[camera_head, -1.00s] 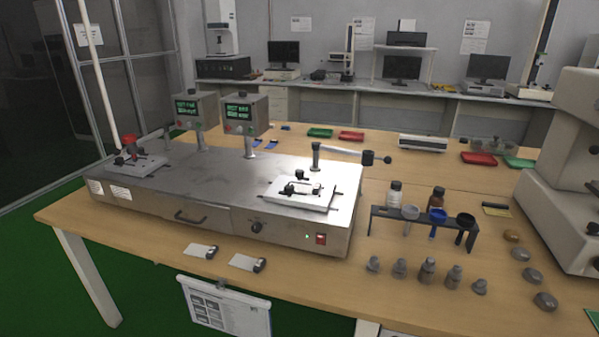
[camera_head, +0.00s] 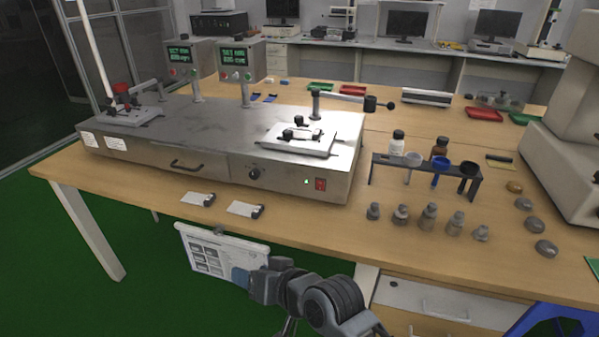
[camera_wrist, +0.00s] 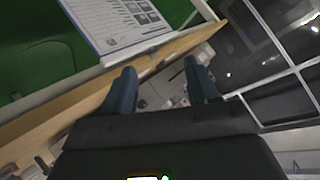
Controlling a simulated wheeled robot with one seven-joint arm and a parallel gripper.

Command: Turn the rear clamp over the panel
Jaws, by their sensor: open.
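The white panel (camera_head: 312,147) lies on the right end of the grey metal machine (camera_head: 210,150). A small black clamp (camera_head: 301,121) stands at the panel's rear edge, and a second black clamp (camera_head: 288,134) sits nearer the front. I cannot tell exactly how far the rear clamp's arm reaches over the panel. My gripper (camera_head: 240,277) is low in front of the table, beside the hanging document, well apart from the machine. In the wrist view my gripper (camera_wrist: 160,72) has its two fingers spread with nothing between them.
A lever with a black weight (camera_head: 371,103) stands behind the panel. A rack with cups (camera_head: 425,170) and several grey weights (camera_head: 428,218) stand to the right. Two white tags (camera_head: 246,209) lie before the machine. The document board (camera_head: 215,250) hangs at the table's front edge.

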